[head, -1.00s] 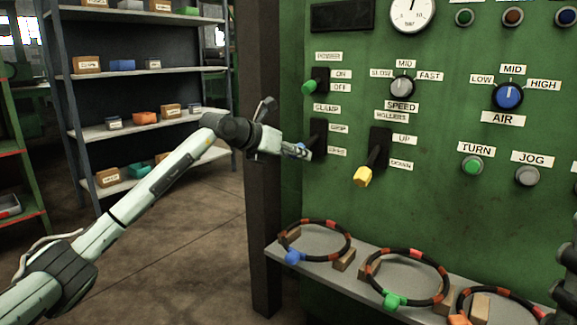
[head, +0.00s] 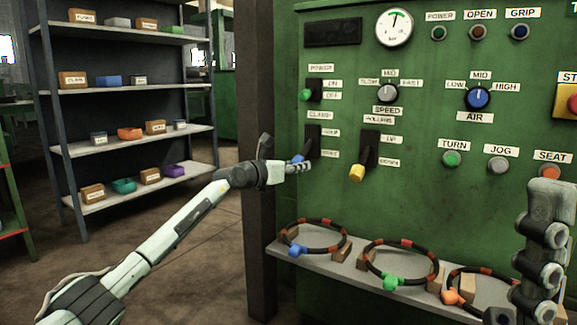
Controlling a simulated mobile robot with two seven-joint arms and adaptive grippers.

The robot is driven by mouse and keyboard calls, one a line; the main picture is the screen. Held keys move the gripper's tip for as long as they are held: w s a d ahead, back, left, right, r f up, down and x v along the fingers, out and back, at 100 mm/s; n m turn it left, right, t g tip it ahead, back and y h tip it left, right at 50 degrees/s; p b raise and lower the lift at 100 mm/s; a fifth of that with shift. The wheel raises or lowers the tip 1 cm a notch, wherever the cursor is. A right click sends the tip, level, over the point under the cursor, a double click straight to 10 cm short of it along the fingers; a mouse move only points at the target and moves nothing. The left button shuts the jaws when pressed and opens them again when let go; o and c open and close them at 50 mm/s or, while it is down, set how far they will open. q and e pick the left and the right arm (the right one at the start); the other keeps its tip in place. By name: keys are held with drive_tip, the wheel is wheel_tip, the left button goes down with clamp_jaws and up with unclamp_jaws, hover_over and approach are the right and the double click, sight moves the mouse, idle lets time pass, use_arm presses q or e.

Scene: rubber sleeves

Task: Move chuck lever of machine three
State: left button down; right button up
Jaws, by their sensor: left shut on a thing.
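The chuck lever (head: 308,148) is on the green machine panel in the head view. It is a dark handle with a blue end (head: 297,159) on a black plate, with small labels too blurred to read. It slants down and out from the plate. My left gripper (head: 303,167) is at its blue end, shut on it, and its fingers hide part of it. My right gripper (head: 550,235) shows only in part at the right edge, as a grey jointed finger standing in front of the panel. Whether it is open or shut does not show.
A yellow-ended lever (head: 357,173) is close on the right and a green-ended power lever (head: 306,95) is above. Below, a shelf (head: 345,275) holds several dark rings. A brown post (head: 262,240) stands left of the panel, behind my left arm. A storage rack (head: 140,85) stands farther left.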

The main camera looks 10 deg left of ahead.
use_arm(q)
drive_tip(key=shift+r, duration=0.15)
idle(0.3)
drive_tip(key=c, duration=1.2)
unclamp_jaws()
drive_tip(key=v, duration=1.2)
drive_tip(key=shift+f, duration=0.2)
